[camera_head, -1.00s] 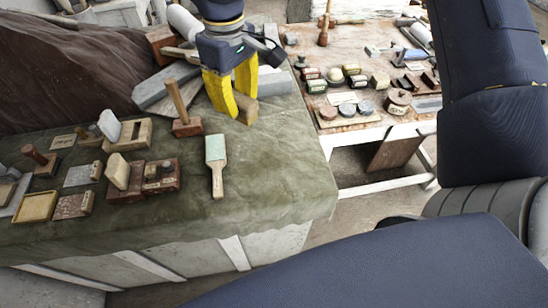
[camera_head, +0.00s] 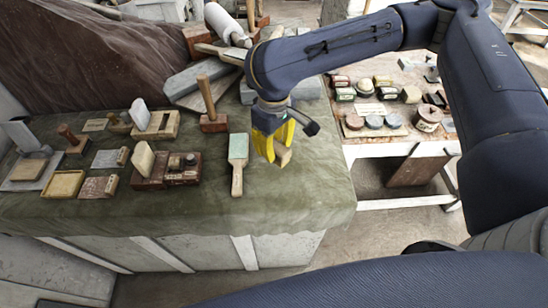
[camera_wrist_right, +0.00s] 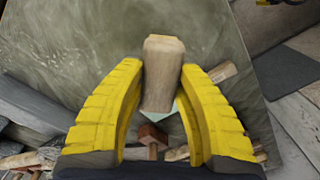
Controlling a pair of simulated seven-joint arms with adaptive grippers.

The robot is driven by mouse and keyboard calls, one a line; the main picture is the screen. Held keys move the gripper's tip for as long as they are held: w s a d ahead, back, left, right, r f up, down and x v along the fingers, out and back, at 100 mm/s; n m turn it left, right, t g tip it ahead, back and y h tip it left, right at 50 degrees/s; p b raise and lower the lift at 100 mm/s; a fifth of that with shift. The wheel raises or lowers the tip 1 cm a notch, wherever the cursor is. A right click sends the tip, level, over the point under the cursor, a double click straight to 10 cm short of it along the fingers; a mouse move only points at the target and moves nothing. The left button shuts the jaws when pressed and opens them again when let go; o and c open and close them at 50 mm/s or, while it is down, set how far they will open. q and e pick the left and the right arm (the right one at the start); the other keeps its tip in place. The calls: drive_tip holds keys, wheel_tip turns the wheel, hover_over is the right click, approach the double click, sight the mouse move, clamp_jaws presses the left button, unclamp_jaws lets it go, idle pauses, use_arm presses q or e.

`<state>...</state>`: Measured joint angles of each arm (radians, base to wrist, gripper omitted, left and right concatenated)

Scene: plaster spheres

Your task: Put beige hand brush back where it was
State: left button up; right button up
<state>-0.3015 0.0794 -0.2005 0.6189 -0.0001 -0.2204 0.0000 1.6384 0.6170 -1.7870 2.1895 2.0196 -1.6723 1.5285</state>
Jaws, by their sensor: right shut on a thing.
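The beige hand brush (camera_head: 284,157) is a pale wooden block between the yellow fingers of my right gripper (camera_head: 268,158). My right gripper is shut on it and holds it over the front right part of the green cloth. In the right wrist view the block (camera_wrist_right: 162,75) sits upright between the two fingers (camera_wrist_right: 162,66), its end reaching a little past the tips. I cannot tell from the pictures how high it is above the cloth, and no bristles show. My left gripper is not in view.
A green-faced paddle (camera_head: 238,160) lies just left of the gripper. A wooden mallet (camera_head: 210,105) and grey stone slabs (camera_head: 200,82) are behind. Several wooden blocks and tools fill the cloth's left (camera_head: 66,184). The cloth's front right (camera_head: 310,190) is clear. A second table (camera_head: 392,134) stands right.

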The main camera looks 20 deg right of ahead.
sight(274, 145)
drive_tip(key=shift+f, duration=2.75)
drive_tip(key=shift+f, duration=0.15)
drive_tip(key=o, duration=1)
drive_tip(key=shift+o, duration=0.2)
wheel_tip(274, 145, up, 12)
drive_tip(key=shift+r, duration=0.15)
